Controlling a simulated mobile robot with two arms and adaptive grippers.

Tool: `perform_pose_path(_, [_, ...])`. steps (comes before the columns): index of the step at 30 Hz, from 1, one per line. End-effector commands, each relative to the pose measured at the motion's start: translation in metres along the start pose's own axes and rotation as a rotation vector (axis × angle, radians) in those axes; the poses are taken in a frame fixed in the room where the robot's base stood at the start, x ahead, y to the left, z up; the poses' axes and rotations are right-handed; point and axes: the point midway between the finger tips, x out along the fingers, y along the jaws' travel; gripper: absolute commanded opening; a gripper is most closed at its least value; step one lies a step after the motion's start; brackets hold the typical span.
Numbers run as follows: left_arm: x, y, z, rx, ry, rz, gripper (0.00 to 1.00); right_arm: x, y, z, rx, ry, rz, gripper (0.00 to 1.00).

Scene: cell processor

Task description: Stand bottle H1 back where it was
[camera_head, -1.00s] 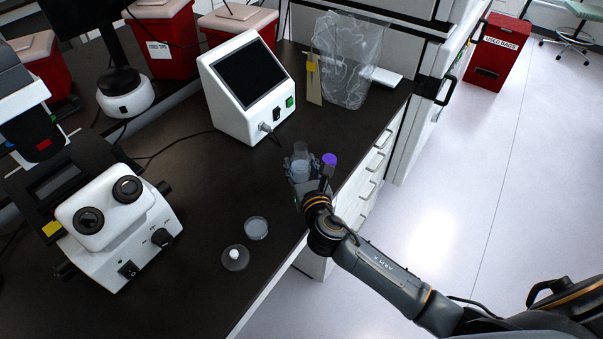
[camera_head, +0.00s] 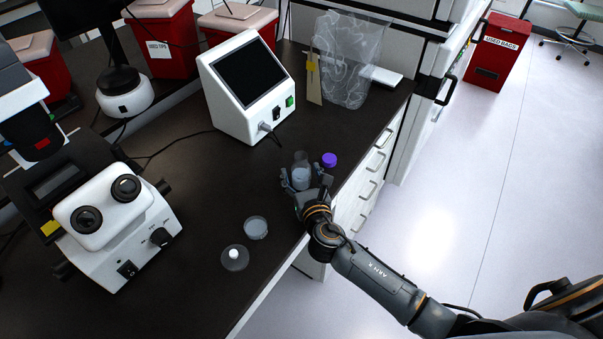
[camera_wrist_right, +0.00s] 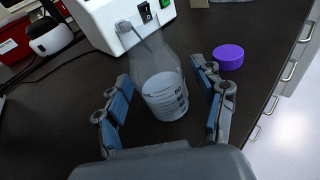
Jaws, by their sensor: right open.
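Bottle H1, which I take to be the clear graduated bottle (camera_head: 301,177), stands upright and uncapped on the dark bench near its front edge. In the right wrist view the bottle (camera_wrist_right: 165,95) holds some pale liquid low down. My right gripper (camera_head: 305,182) is open around it. Its fingers stand to either side of the bottle with a visible gap at each side in the wrist view (camera_wrist_right: 165,82). No bottle label is readable. My left gripper is not in view.
A purple cap (camera_head: 329,159) lies on the bench just right of the bottle. A white screen unit (camera_head: 247,88) stands behind. Two small dishes (camera_head: 256,228) (camera_head: 235,258) lie nearer, and a microscope (camera_head: 118,228) stands left. The bench between is clear.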

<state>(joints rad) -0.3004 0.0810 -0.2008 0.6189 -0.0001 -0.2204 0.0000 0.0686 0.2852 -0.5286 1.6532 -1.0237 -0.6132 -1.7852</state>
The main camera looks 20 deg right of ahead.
Motion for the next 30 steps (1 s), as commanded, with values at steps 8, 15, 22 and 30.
perform_pose_path(8, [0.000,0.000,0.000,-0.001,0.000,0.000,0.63,-0.015,0.000,0.001,-0.001,0.002,0.000,0.69])
perform_pose_path(15, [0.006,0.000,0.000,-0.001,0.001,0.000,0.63,-0.067,0.000,0.001,0.000,0.002,0.002,0.69])
perform_pose_path(22, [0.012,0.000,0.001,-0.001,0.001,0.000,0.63,-0.107,0.000,0.002,-0.001,0.000,0.001,0.69])
perform_pose_path(30, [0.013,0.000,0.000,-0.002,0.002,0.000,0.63,-0.121,0.000,0.003,0.000,-0.001,0.000,0.69])
